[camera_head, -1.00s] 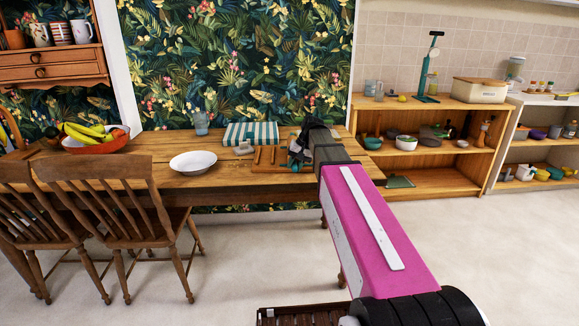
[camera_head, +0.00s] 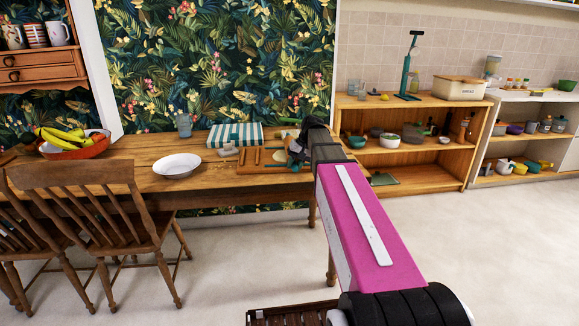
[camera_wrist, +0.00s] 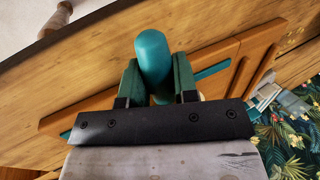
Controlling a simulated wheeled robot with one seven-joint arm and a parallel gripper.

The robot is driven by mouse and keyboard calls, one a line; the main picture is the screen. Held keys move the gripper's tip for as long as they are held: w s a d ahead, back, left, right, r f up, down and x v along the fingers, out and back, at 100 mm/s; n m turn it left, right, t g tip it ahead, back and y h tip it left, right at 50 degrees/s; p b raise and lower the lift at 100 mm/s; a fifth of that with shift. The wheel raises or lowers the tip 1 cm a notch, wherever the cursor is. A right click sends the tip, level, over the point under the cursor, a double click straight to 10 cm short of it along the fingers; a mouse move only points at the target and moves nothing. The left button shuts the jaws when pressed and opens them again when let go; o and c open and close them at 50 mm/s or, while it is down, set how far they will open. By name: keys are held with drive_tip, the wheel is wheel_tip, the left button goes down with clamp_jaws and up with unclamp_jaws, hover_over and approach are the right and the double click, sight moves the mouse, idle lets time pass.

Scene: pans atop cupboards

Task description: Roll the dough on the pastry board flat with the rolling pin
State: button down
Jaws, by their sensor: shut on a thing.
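A wooden pastry board (camera_head: 249,158) lies on the table near its right end. It also shows in the wrist view (camera_wrist: 225,55), running slantwise behind the fingers. My gripper (camera_head: 295,152) is over the board's right part, seen small and dark in the head view. In the wrist view my gripper (camera_wrist: 155,80) is shut on a teal rounded cylinder (camera_wrist: 153,52), which looks like the rolling pin seen nearly end on. A teal strip (camera_wrist: 212,70) shows on the board.
The wooden table (camera_head: 140,168) carries a white bowl (camera_head: 177,165), a red fruit bowl (camera_head: 75,150), a glass (camera_head: 183,125), a green-striped item (camera_head: 235,135) and a small grey item (camera_head: 228,150). Chairs (camera_head: 90,210) stand in front. Shelves (camera_head: 400,155) are at right; the floor there is clear.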

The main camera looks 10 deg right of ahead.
drive_tip(key=shift+s+d, duration=0.15)
drive_tip(key=shift+d, duration=2)
drive_tip(key=shift+s+d, duration=0.15)
drive_tip(key=shift+d, duration=2)
drive_tip(key=shift+s+d, duration=0.15)
drive_tip(key=shift+d, duration=2)
drive_tip(key=shift+a, duration=0.1)
drive_tip(key=shift+w+a, duration=0.25)
drive_tip(key=shift+a, duration=3.5)
drive_tip(key=shift+w+a, duration=0.25)
drive_tip(key=shift+a, duration=3.55)
drive_tip(key=shift+w+a, duration=0.25)
drive_tip(key=shift+a, duration=3.5)
drive_tip(key=shift+r, duration=0.1)
